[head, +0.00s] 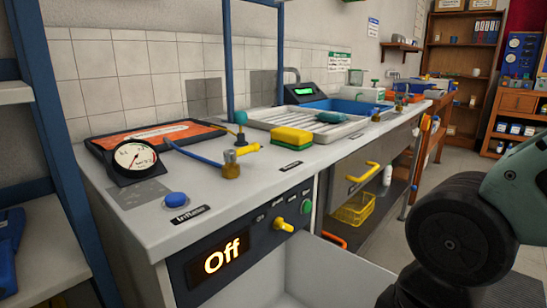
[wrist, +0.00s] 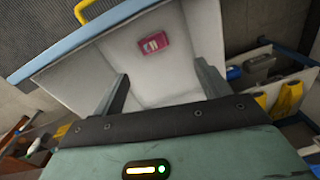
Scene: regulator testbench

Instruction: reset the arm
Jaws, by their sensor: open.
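My gripper (wrist: 162,78) shows in the wrist view with its two fingers spread apart and nothing between them. Beyond the fingers lies a white open drawer or bin (wrist: 190,50), with a small pink-red item (wrist: 154,43) on its floor. The gripper looks apart from both, though the exact gap cannot be told. In the head view my arm (head: 462,225) is at the lower right, in front of the bench, and its gripper cannot be made out there.
The bench (head: 300,170) carries a round gauge (head: 136,160), a blue button (head: 176,199), brass fittings (head: 231,171), a yellow-green sponge (head: 291,140) and a drying rack (head: 310,122). A white pulled-out surface (head: 340,272) juts below. Floor is free at right.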

